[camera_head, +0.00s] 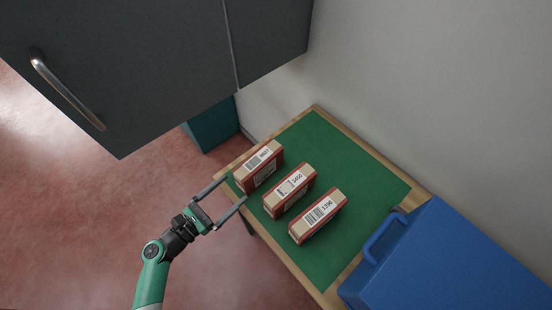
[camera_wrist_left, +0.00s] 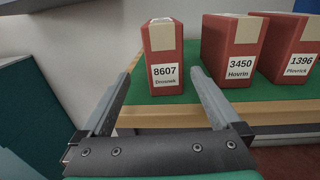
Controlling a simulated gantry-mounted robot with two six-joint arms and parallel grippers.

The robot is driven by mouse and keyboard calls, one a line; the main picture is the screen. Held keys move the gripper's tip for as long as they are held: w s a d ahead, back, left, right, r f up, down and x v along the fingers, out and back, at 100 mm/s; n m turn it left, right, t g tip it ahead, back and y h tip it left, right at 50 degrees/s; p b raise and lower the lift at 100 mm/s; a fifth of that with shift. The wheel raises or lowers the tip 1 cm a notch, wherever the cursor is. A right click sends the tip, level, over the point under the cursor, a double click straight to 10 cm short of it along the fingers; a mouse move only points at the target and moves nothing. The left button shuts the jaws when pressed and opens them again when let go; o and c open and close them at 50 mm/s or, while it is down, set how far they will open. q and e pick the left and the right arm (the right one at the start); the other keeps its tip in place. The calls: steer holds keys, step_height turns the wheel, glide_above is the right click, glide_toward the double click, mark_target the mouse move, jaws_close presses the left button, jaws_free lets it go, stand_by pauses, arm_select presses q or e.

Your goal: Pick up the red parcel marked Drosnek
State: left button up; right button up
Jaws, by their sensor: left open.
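The red parcel marked Drosnek (camera_head: 260,165) stands at the left end of a row of red parcels on the green mat. In the left wrist view the Drosnek parcel (camera_wrist_left: 164,58) shows its label "8607 Drosnek" facing me, with a beige strip on top. My left gripper (camera_head: 229,199) is open and empty at the table's front edge, short of this parcel. In the left wrist view the parcel lies ahead, between the lines of the two spread fingers (camera_wrist_left: 163,85). My right gripper is not in view.
A blue case (camera_head: 455,265) is at the right. A dark grey cabinet (camera_head: 130,60) hangs at the upper left.

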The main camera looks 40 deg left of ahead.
mark_target(238, 184)
arm_select(q)
steer(key=shift+w, duration=0.1)
steer(key=w+b, duration=0.1)
steer(key=w, duration=0.4)
steer(key=shift+w+d, duration=0.15)
steer(key=shift+w, duration=0.25)
steer(key=w, duration=0.2)
steer(key=w+d, duration=0.1)
steer(key=w, duration=0.2)
steer(key=shift+w+r+b, duration=0.1)
steer(key=shift+r+b, duration=0.05)
steer(key=shift+b, duration=0.15)
jaws_close()
